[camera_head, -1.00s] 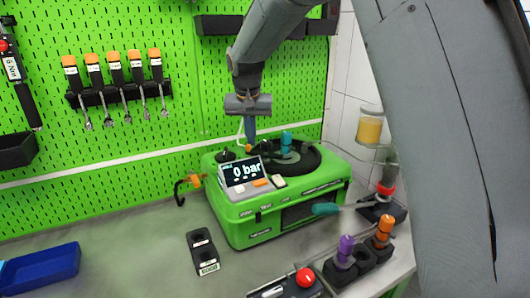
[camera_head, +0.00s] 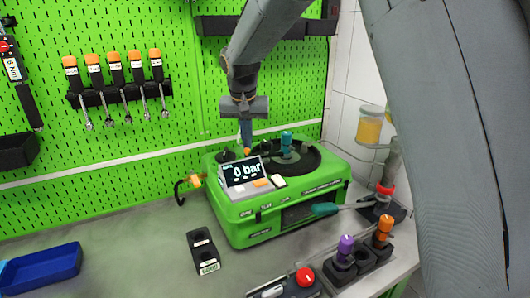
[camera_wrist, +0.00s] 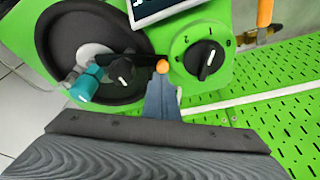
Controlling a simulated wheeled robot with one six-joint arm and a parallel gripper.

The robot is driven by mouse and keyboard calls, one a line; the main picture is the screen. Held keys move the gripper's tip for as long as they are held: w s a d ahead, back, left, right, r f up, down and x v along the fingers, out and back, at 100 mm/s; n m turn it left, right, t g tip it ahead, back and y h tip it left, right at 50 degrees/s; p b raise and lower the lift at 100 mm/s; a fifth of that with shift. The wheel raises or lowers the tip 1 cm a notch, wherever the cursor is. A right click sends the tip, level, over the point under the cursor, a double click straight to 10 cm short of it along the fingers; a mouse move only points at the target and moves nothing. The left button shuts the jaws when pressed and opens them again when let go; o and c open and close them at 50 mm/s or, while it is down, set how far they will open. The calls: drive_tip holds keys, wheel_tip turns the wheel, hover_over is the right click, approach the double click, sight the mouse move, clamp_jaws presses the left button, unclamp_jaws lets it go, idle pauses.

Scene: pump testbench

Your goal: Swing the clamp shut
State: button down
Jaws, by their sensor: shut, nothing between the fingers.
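The green test device (camera_head: 270,217) stands on the bench with a round black recess on top. In the wrist view a black lever with an orange ball tip (camera_wrist: 162,66) reaches across the edge of the black round recess (camera_wrist: 60,40). It looks like the clamp's handle, and a black knob (camera_wrist: 122,70) sits near its other end. A teal fitting (camera_wrist: 85,84) lies in the recess; it shows upright in the head view (camera_head: 286,141). My gripper (camera_wrist: 161,88) is shut and empty, its tips right at the orange ball. Contact cannot be told. My gripper (camera_head: 246,140) hangs over the device's back left.
A black selector dial (camera_wrist: 204,59) is close to my gripper. The display reading 0 bar (camera_head: 243,172) stands in front of it. The green pegboard wall (camera_head: 130,125) is close behind. An orange-and-black hooked part (camera_head: 188,186) juts from the device's left side.

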drive_tip(key=shift+s, duration=0.2)
drive_tip(key=shift+s+a, duration=0.1)
drive_tip(key=shift+s, duration=0.5)
drive_tip(key=shift+w+r, duration=0.1)
drive_tip(key=shift+r, duration=0.05)
drive_tip(key=shift+w+r+p, duration=0.25)
drive_tip(key=shift+r+p, duration=0.1)
drive_tip(key=shift+p, duration=0.15)
drive_tip(key=shift+r, duration=0.1)
wheel_tip(320, 180, up, 8)
drive_tip(key=p, duration=0.5)
idle(0.5)
